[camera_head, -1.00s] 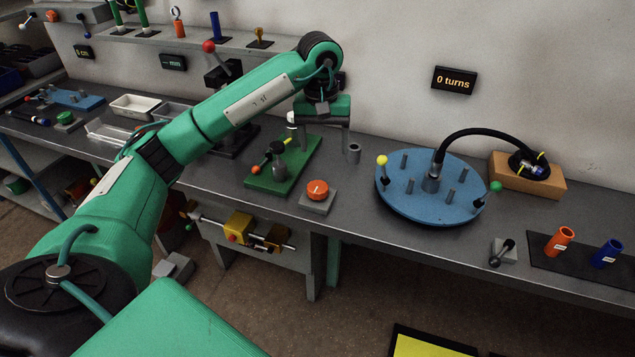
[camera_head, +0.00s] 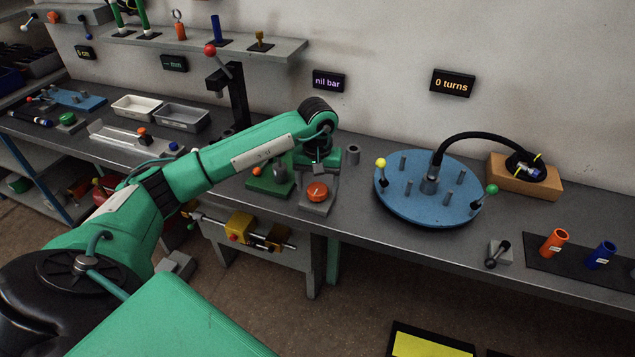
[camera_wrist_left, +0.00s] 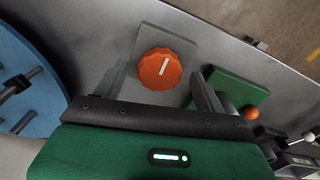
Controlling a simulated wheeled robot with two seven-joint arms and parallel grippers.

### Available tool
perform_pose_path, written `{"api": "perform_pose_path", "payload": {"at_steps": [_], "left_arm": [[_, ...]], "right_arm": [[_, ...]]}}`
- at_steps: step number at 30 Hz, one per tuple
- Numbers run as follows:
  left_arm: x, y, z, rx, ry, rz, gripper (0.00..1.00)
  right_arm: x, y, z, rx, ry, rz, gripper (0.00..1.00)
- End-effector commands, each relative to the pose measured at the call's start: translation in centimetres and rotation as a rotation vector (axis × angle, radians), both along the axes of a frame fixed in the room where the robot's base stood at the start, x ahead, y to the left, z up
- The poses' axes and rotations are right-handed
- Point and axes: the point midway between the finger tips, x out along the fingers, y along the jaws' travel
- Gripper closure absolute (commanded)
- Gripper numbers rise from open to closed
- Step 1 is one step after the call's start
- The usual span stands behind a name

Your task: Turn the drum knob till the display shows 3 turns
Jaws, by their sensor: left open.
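An orange ridged knob (camera_head: 317,190) with a white pointer line sits on a grey square base near the bench's front edge. My left gripper (camera_head: 318,176) is open and points down just above it. In the left wrist view the orange knob (camera_wrist_left: 160,69) shows between and beyond the two fingers, with no clear contact. The black display (camera_head: 453,83) on the wall reads "0 turns". Below it a blue round drum (camera_head: 413,208) carries pegs, a yellow ball knob (camera_head: 380,162) and a green ball knob (camera_head: 492,188). My right gripper is not in view.
A green plate (camera_head: 262,183) with fittings stands left of the orange knob, partly hidden by my arm. A grey cylinder (camera_head: 353,154) stands behind it. A black hose (camera_head: 480,136) arches from the drum to an orange-brown block (camera_head: 552,190). A "nil bar" display (camera_head: 328,82) hangs above.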

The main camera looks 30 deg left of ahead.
Motion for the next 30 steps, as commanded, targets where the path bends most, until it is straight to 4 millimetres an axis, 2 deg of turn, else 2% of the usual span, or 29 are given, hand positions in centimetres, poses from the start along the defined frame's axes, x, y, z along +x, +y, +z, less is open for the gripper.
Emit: {"api": "perform_pose_path", "payload": {"at_steps": [11, 18, 30], "left_arm": [[0.01, -0.02, -0.59, 0.0, -0.001, 0.0, 0.28], [0.0, -0.01, -0.57, 0.0, -0.001, 0.0, 0.73], [-0.01, 0.04, -0.73, 0.001, 0.0, 0.072, 0.73]], "right_arm": [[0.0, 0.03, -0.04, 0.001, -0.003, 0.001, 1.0], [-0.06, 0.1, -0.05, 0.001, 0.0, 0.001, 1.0], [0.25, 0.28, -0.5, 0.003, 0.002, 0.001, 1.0]]}}
